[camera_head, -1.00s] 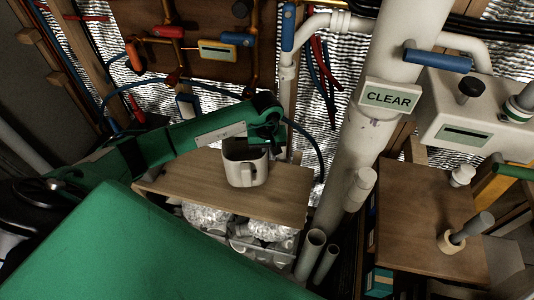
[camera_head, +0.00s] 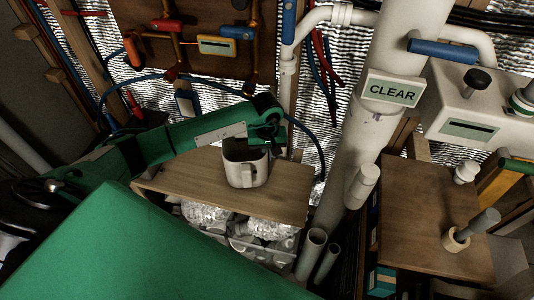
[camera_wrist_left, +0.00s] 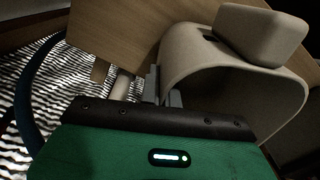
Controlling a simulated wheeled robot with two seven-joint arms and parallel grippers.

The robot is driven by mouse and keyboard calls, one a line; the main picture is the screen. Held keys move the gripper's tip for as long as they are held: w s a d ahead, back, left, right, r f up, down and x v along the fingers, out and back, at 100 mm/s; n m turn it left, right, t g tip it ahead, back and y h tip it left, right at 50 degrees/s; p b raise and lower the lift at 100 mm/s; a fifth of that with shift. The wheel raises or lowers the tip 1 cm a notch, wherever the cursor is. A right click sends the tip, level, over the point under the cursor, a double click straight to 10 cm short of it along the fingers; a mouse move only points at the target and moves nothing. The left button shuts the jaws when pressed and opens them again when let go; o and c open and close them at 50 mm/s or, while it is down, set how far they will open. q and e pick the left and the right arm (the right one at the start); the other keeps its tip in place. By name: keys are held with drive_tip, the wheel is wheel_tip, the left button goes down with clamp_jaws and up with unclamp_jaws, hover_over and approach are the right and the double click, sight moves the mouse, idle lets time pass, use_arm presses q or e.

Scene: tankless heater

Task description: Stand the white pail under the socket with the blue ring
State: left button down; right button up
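The white pail (camera_head: 247,174), a squarish off-white vessel with a handle on its front, stands upright on a wooden board. My left gripper (camera_head: 268,140) is at its back right rim. In the left wrist view the gripper's fingers (camera_wrist_left: 163,90) are close together, one on each side of the pail's wall, and look shut on it. The pail (camera_wrist_left: 210,70) shows there with its open mouth and handle. I cannot make out a socket with a blue ring in these frames. My right gripper is not in view.
The wooden board (camera_head: 285,195) has bare room right of the pail. A thick white pipe with a "CLEAR" sign (camera_head: 392,90) stands to the right. Beyond it is a brown board (camera_head: 425,210) with pipe stubs. Valves and pipes line the back wall.

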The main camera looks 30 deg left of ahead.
use_arm(q)
drive_tip(key=shift+f+b, duration=0.45)
drive_tip(key=shift+f, duration=0.05)
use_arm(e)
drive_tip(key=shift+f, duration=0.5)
use_arm(q)
drive_tip(key=c, duration=1.6)
unclamp_jaws()
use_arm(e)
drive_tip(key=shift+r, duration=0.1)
use_arm(q)
drive_tip(key=shift+o, duration=0.2)
drive_tip(key=shift+r, duration=0.1)
